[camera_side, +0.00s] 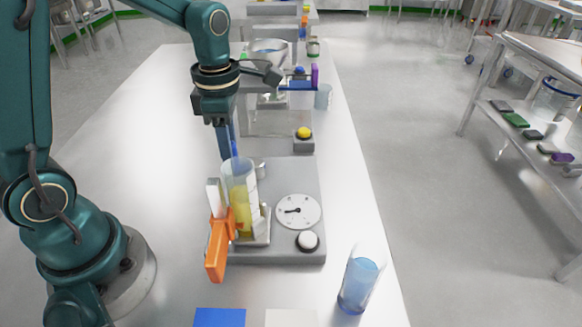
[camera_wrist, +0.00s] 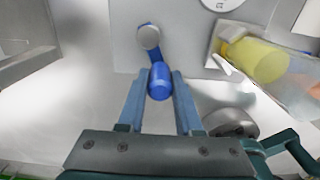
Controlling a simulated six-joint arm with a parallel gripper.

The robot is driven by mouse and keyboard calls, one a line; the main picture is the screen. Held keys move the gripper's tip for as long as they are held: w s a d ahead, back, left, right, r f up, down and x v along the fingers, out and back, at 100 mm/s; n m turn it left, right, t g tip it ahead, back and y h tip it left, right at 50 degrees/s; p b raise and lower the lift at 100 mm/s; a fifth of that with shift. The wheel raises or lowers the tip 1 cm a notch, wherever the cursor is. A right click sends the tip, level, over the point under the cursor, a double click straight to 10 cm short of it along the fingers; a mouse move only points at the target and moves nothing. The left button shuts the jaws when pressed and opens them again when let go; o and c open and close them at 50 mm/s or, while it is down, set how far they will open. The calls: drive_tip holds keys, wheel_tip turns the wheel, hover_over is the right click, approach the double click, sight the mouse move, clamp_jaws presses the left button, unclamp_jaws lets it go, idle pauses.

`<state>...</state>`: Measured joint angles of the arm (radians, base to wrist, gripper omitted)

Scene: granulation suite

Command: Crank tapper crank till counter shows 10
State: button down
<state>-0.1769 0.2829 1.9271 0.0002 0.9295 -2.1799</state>
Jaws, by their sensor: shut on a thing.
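The tapper (camera_side: 280,250) is a grey base holding a clear cylinder (camera_side: 240,178) with yellow powder. Its counter is a round white dial (camera_side: 305,203) with a dark needle pointing left; its numbers are too small to read. In the wrist view, the crank has a grey hub (camera_wrist: 149,37), a blue arm and a blue handle (camera_wrist: 159,82). My gripper (camera_wrist: 159,76) is shut on the handle, one finger on each side. In the side view my gripper (camera_side: 231,150) is behind the cylinder, which partly hides the crank.
An orange part (camera_side: 216,258) stands at the tapper's front left and a white button (camera_side: 307,240) at its front right. A tumbler (camera_side: 358,283) of blue liquid stands near the bench's right edge. A yellow button box (camera_side: 303,143) and a funnel stand (camera_side: 269,50) are behind.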

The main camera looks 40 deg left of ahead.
drive_tip(key=shift+w+a, duration=0.1)
drive_tip(key=shift+w, duration=0.1)
drive_tip(key=shift+w+a, duration=0.6)
drive_tip(key=shift+a, duration=0.3)
drive_tip(key=shift+w+a, duration=0.1)
drive_tip(key=shift+w, duration=0.05)
drive_tip(key=c, duration=0.6)
unclamp_jaws()
drive_tip(key=shift+r, duration=3.5)
